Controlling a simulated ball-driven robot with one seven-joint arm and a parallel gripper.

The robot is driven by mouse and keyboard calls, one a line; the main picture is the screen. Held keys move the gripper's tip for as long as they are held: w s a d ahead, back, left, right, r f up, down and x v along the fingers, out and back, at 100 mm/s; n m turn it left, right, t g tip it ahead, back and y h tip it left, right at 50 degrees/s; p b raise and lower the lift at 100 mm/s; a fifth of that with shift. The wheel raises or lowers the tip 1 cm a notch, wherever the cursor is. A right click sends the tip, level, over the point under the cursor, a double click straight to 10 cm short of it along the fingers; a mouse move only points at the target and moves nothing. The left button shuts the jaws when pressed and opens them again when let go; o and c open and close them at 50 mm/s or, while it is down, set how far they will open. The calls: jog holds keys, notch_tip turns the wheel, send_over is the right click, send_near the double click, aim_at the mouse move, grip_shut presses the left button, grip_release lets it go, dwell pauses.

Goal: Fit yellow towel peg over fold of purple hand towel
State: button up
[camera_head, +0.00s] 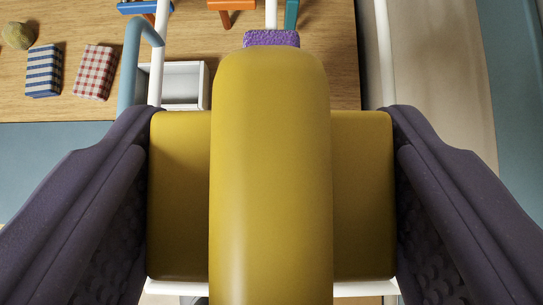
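The yellow towel peg (270,180) fills the middle of the view, a long rounded body with a wider block (362,195) across it. My gripper (272,195) has its two dark purple fingers against the left and right sides of that block, shut on it. A small strip of the purple hand towel (271,38) shows just beyond the peg's far end. The rest of the towel is hidden behind the peg. I cannot tell whether the peg touches the towel.
White rails (384,50) and a blue curved bar (131,65) stand around the peg. A white open box (183,85) is at the left. A blue-striped block (44,71), a red-checked block (94,72) and a round tan object (18,35) lie on the wooden surface (75,20). Orange and teal pieces are at the top.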

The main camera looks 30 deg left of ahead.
jog(key=shift+f+b, duration=2.85)
jog(key=shift+f, duration=0.45)
jog(key=shift+f, duration=0.1)
jog(key=shift+f+b, duration=0.55)
jog(key=shift+f, duration=0.15)
jog(key=o, duration=1.1)
jog(key=shift+r, duration=0.1)
jog(key=shift+r+p, duration=3.45)
